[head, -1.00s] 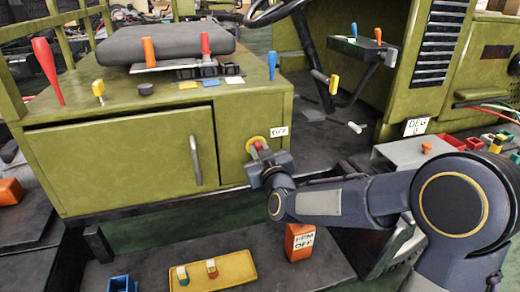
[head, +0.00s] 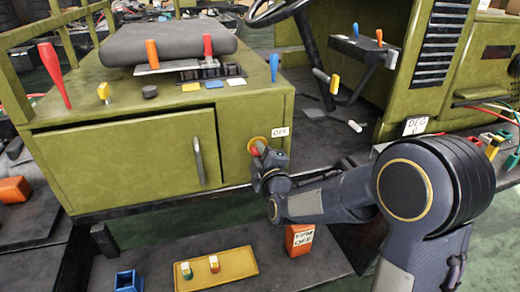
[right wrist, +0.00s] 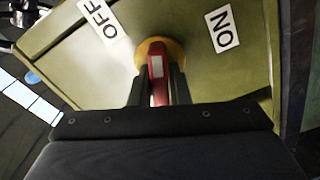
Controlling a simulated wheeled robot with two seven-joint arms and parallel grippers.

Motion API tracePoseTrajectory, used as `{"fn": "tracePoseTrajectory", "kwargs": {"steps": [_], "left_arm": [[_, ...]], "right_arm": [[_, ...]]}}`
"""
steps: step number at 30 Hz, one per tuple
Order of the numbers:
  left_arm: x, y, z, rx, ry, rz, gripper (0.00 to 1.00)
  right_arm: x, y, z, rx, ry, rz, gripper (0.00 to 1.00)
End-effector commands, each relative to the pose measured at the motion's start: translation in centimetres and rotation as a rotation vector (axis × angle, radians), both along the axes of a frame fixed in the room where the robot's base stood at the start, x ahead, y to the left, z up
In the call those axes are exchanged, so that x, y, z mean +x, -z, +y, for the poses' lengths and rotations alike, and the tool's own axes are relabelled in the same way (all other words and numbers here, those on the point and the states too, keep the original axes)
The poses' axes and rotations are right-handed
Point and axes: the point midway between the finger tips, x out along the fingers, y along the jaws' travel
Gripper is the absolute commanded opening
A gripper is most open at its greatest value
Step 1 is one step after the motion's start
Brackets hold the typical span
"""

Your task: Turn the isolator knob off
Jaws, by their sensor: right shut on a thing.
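The isolator knob is a red handle (right wrist: 157,88) with a pale stripe on a round yellow plate (right wrist: 152,49). The OFF label also shows in the head view (head: 281,132). My right gripper (right wrist: 158,82) is shut on the red handle, one finger on each side. The gripper partly hides the knob in the head view. My left gripper is not in view.
The cabinet door handle (head: 198,160) is left of my right gripper. Below are an orange block (head: 299,240), a yellow tray (head: 240,270) with small parts and a blue bin (head: 127,282). Several coloured levers stand on the cabinet top.

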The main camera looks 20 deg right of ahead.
Motion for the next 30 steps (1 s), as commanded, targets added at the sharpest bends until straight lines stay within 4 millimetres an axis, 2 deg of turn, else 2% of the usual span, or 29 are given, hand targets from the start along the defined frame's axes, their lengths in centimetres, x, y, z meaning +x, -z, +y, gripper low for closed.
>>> {"fn": "tracePoseTrajectory", "kwargs": {"steps": [6, 15, 30], "left_arm": [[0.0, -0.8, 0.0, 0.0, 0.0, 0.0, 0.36], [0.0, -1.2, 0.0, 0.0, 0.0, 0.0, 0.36], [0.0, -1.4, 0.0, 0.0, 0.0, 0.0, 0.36]], "right_arm": [[0.0, 0.0, 0.1, -0.182, -0.003, -0.005, 0.0], [0.0, 0.2, 0.1, -0.348, -0.002, -0.01, 0.0], [0.0, 0.3, 0.1, -0.415, -0.002, -0.013, 0.0]]}}
